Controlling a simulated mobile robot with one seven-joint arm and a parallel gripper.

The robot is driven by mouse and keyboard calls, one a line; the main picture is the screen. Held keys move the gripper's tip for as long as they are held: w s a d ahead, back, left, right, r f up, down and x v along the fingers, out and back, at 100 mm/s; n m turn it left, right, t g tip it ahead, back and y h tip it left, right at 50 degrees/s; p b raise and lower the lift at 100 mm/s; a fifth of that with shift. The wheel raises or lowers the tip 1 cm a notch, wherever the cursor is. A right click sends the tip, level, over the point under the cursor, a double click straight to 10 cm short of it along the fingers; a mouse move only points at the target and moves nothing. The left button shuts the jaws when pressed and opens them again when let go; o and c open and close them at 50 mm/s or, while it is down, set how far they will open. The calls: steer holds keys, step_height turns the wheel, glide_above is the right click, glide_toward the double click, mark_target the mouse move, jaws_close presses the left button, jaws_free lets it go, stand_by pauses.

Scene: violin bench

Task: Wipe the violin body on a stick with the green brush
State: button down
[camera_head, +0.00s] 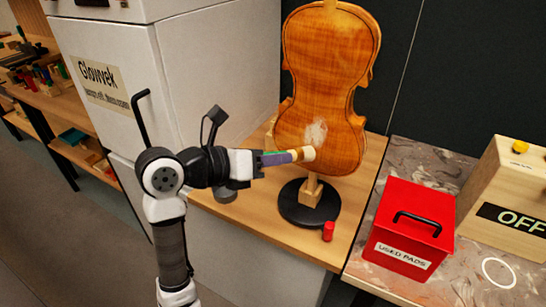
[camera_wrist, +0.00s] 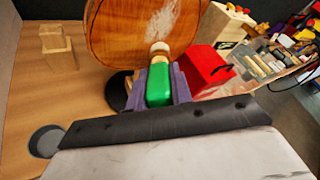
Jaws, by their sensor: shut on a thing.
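The violin body (camera_head: 330,70) stands upright on a short wooden stick (camera_head: 310,192) with a round black base (camera_head: 295,210). A whitish smudge (camera_head: 316,131) marks its lower middle, and it also shows in the wrist view (camera_wrist: 165,20). My gripper (camera_head: 277,158) is shut on the green brush (camera_wrist: 159,86), its purple fingers on both sides of the green handle. The brush's pale tip (camera_head: 308,153) points at the lower part of the violin, just below the smudge. It looks at or very close to the surface; I cannot tell whether it touches.
A red box marked USED PADS (camera_head: 400,250) with a black handle stands to the right. A wooden box marked OFF (camera_head: 515,215) is beyond it. A small red cylinder (camera_head: 328,231) stands before the base. A white cabinet (camera_head: 225,60) stands at left.

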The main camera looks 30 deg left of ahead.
steer(key=shift+w, duration=1.3)
steer(key=shift+r+p, duration=1.5)
steer(key=shift+r, duration=3.05)
steer(key=shift+f, duration=0.1)
steer(key=shift+w+f+b, duration=0.1)
steer(key=shift+b, duration=0.35)
